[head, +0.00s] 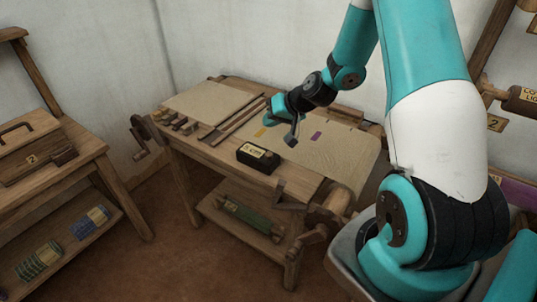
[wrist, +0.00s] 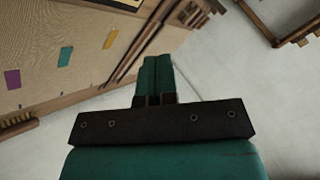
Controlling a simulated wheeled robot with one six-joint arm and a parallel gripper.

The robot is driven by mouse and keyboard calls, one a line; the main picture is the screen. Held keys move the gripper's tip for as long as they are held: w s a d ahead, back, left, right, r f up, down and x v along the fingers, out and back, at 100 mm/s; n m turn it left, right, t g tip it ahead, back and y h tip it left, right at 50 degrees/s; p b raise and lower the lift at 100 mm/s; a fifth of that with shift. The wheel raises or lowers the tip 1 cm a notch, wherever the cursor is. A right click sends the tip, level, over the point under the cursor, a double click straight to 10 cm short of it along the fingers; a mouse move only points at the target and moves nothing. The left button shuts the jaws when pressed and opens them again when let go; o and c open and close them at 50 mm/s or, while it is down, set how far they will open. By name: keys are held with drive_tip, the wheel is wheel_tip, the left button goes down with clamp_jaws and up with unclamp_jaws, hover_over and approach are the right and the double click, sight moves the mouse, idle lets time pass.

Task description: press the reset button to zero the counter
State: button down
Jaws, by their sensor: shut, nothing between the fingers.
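The counter looks to be the small black box (head: 258,157) with a pale label, standing near the front edge of the wooden loom table in the head view. Its reset button is too small to make out. My gripper (head: 272,119) is above the table, beyond and above the box and apart from it. In the wrist view my gripper (wrist: 157,65) shows two green fingers pressed together with nothing between them. The box is not in the wrist view.
Woven cloth (head: 325,148) with coloured patches covers the table's right part; it also shows in the wrist view (wrist: 35,60). Small blocks (head: 178,122) lie at the left. A crank (head: 141,140) sticks out at the left end. A side bench (head: 75,160) stands at left.

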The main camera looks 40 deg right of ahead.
sight(270, 153)
wheel_tip(270, 153, down, 8)
drive_tip(key=b, duration=0.5)
drive_tip(key=shift+b, duration=0.3)
idle(1.5)
drive_tip(key=shift+f+b, duration=0.4)
drive_tip(key=shift+f, duration=0.05)
drive_tip(key=shift+f+b, duration=0.55)
drive_tip(key=shift+f, duration=0.05)
idle(0.5)
drive_tip(key=shift+r, duration=0.2)
drive_tip(key=shift+r+p, duration=0.75)
drive_tip(key=shift+r, duration=0.1)
drive_tip(key=shift+r+p, duration=1.75)
drive_tip(key=shift+r, duration=0.75)
